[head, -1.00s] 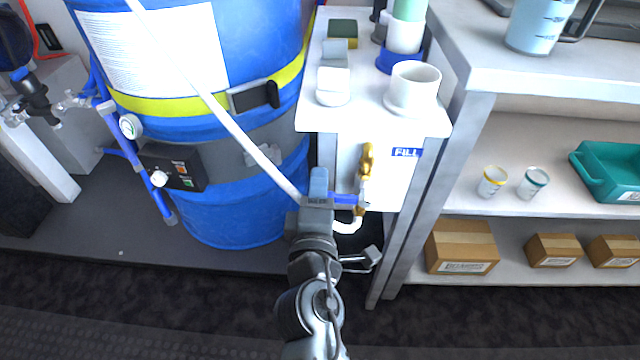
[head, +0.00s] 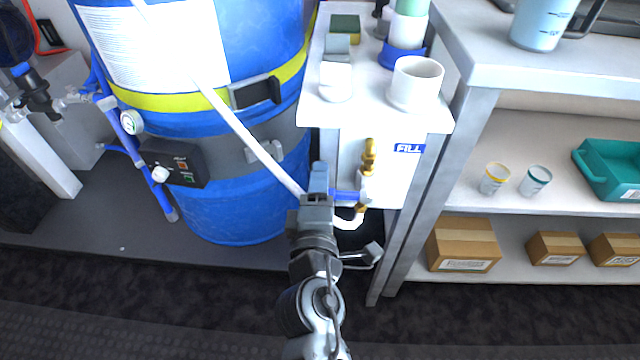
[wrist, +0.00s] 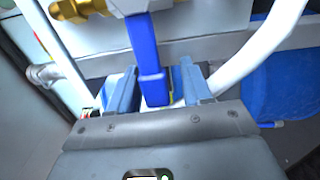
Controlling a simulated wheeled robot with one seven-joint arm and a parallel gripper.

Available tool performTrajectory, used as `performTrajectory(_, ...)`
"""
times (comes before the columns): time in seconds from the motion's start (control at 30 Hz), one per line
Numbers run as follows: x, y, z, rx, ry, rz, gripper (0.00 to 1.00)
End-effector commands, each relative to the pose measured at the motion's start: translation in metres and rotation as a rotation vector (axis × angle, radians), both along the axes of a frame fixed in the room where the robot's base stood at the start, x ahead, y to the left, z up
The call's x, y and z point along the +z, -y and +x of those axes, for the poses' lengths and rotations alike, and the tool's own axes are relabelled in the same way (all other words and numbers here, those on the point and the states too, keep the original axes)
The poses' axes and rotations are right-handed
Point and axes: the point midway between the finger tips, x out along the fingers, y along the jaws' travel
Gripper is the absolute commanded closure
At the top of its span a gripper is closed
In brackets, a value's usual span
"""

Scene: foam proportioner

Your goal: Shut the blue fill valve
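The blue fill valve handle (head: 346,194) sticks out to the left from the brass and white valve body (head: 364,185), below the blue FILL label (head: 409,148). In the wrist view the blue handle (wrist: 150,62) reaches down between the two blue fingers of my gripper (wrist: 158,88). The fingers stand apart, with a gap visible on each side of the handle, so my gripper is open around it. In the head view my gripper (head: 318,180) is at the handle's left end and hides its tip.
A blue drum (head: 225,200) stands close on the left. A white hose (head: 235,125) runs diagonally down to behind my gripper. The white cabinet (head: 390,180) carries the valve. Grey shelving (head: 430,190) with boxes and cups stands on the right.

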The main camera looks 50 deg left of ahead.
Motion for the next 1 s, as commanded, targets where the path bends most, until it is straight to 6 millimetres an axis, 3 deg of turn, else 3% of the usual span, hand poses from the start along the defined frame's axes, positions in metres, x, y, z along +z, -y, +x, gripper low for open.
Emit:
performTrajectory(0.27,0.001,0.007,-0.006,0.000,-0.002,0.001,0.51)
performTrajectory(0.7,0.000,0.053,-0.045,-0.001,-0.001,0.000,0.51)
performTrajectory(1.0,0.000,0.060,-0.051,0.000,0.001,0.001,0.51)
